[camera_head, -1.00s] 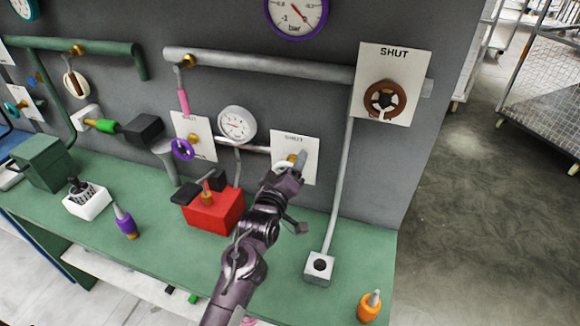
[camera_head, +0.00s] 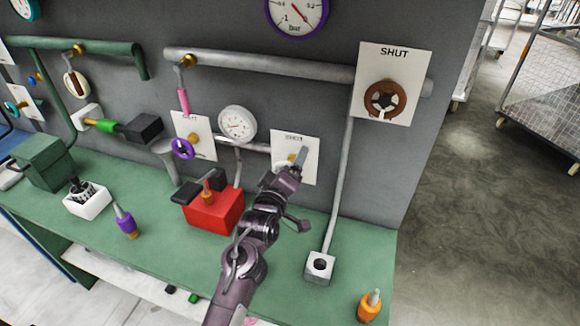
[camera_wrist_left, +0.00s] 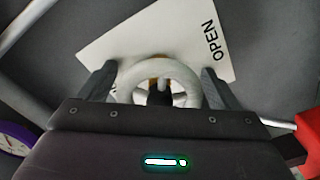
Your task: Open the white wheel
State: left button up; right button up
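The white wheel (camera_wrist_left: 127,78) sits on a white plate (camera_wrist_left: 140,36) marked OPEN along one edge in the left wrist view. In the head view this plate (camera_head: 309,170) hangs low on the grey wall, and its upper label is partly covered. My left gripper (camera_wrist_left: 160,80) has its two dark fingers on opposite sides of the wheel's rim, against it as far as I can see. In the head view my left gripper (camera_head: 290,172) hides most of the wheel. My right gripper is in neither view.
A red box (camera_head: 213,213) with a lever stands on the green bench left of my arm. A purple wheel (camera_head: 182,149) and a round gauge (camera_head: 237,124) are left of the plate. A brown wheel (camera_head: 385,100) on a SHUT plate is upper right.

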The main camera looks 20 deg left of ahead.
pick_arm(q)
jog(key=s+b, duration=0.2)
jog(key=s, duration=0.5)
jog(key=shift+s+a, duration=0.15)
jog(key=shift+s, duration=0.25)
dwell(0.4)
